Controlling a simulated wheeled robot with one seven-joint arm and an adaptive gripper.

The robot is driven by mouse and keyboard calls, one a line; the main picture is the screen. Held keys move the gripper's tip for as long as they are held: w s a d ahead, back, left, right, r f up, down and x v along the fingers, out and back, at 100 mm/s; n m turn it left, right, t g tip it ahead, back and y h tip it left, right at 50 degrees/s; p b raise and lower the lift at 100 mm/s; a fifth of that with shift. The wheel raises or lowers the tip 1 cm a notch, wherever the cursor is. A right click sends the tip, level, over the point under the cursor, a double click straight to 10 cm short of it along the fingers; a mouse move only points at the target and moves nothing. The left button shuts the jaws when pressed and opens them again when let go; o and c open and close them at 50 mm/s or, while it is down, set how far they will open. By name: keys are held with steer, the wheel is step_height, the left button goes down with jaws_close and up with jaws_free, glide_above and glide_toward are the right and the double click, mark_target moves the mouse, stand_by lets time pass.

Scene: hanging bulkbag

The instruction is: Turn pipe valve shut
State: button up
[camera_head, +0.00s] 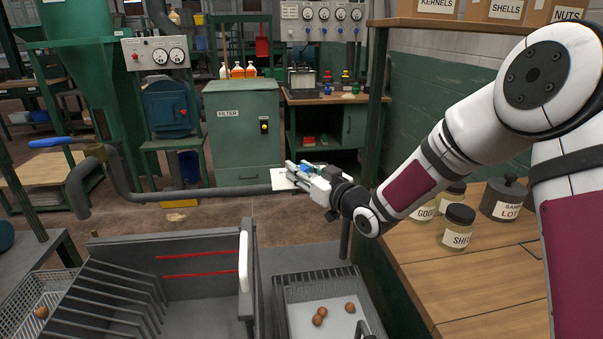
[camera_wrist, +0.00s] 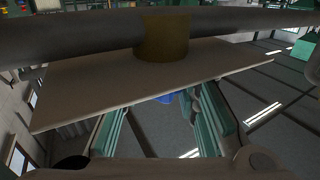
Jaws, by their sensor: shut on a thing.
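A pipe valve with a long blue lever (camera_head: 52,142) and a brass body (camera_head: 97,152) shows at the left in the head view. The lever lies roughly along the picture's horizontal. My gripper (camera_head: 292,173) is in the middle of the head view, well to the right of that lever. It is shut on a small blue piece (camera_head: 306,168), which also shows between the fingers in the wrist view (camera_wrist: 165,98); what it belongs to is unclear. A pale flat plate (camera_wrist: 90,95) hides the fingertips in the wrist view.
A grey pipe (camera_head: 200,192) runs low towards my gripper. A green filter cabinet (camera_head: 241,140) stands behind. Below are a grey slatted bin (camera_head: 200,300) and a tray (camera_head: 335,320) holding brown balls. A wooden bench (camera_head: 470,285) with jars fills the right.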

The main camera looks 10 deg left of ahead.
steer(key=shift+r, duration=0.15)
steer(key=o, duration=1.2)
steer(key=v, duration=1.2)
